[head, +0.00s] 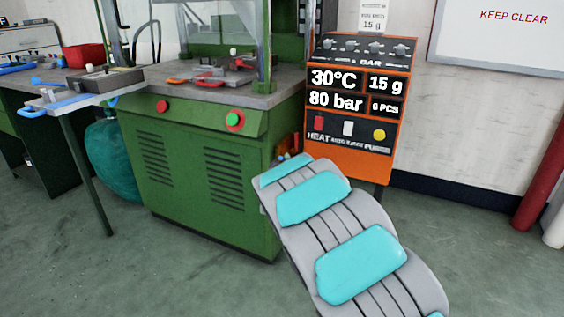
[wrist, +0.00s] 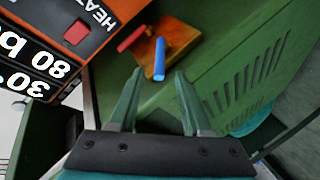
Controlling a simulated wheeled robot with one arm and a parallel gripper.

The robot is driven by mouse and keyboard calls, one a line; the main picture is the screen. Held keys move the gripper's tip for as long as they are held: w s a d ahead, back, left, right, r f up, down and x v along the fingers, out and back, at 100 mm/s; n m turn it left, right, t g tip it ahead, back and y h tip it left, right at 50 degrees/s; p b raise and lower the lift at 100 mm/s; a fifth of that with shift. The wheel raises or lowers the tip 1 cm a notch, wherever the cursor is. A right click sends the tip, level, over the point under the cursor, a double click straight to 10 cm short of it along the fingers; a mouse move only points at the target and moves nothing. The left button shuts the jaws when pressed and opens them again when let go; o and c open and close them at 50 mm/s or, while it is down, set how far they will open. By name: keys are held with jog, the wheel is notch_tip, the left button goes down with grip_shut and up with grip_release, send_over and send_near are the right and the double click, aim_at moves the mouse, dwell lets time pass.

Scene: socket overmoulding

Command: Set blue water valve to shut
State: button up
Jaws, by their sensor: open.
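The blue water valve shows as a blue lever (wrist: 160,60) in the wrist view, upright in the picture on an orange-brown plate (wrist: 174,37). A red lever (wrist: 132,39) lies slanted on its left. My gripper (wrist: 158,77) is open and empty. Its two green fingers stand left and right of the blue lever's near end in the picture; I cannot tell how far the lever is from them in depth, and no contact shows. In the head view my arm covers the gripper and most of the valve area; only a bit of orange (head: 291,143) shows beside the green machine.
The green machine (head: 205,165) with red and green buttons stands on the left. The orange control panel (head: 360,105), reading 30°C and 80 bar, stands close on the right. It also shows in the wrist view (wrist: 125,12). The floor (head: 110,270) in front is clear.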

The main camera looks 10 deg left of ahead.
jog(key=shift+v, duration=1.55)
